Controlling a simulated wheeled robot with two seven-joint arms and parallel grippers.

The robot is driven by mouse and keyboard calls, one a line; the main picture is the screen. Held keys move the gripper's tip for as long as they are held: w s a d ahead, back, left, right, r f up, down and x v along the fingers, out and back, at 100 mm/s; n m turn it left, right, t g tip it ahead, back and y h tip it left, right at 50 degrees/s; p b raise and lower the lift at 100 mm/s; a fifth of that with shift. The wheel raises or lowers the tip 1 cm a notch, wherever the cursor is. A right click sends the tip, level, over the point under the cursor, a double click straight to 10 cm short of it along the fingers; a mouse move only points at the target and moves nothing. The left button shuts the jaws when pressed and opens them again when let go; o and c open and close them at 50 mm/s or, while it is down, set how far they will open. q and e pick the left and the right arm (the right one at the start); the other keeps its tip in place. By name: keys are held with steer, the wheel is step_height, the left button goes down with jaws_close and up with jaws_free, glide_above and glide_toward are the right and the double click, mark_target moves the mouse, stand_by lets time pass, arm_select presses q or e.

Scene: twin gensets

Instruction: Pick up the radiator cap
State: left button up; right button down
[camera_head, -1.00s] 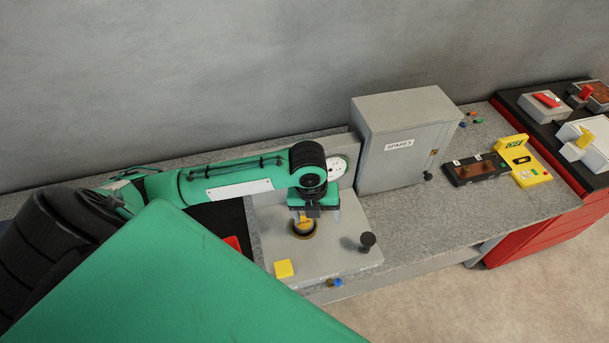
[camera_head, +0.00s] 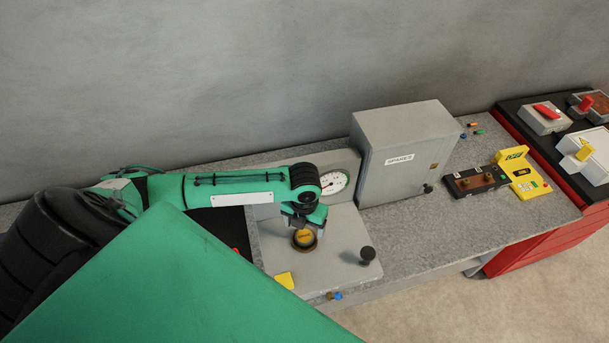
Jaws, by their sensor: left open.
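The radiator cap (camera_head: 304,238) is a round, yellow-gold cap in a darker ring. It sits on the flat grey top (camera_head: 335,240) of the unit on the bench. My left gripper (camera_head: 303,221) is open, pointing down just above and behind the cap. The fingertips are small and partly hidden by the wrist, so I cannot tell whether they touch the cap. My right gripper is not in view.
A black knob (camera_head: 367,254) stands right of the cap, and a yellow block (camera_head: 286,280) lies in front. A dial gauge (camera_head: 335,183) and a grey SPARES cabinet (camera_head: 405,155) stand behind. Bare bench (camera_head: 440,225) extends to the right.

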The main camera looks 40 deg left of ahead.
mark_target(304, 236)
arm_select(q)
steer(key=shift+f+p, duration=0.5)
steer(key=shift+f, duration=1.85)
steer(key=c, duration=1.1)
steer(key=shift+r, duration=0.1)
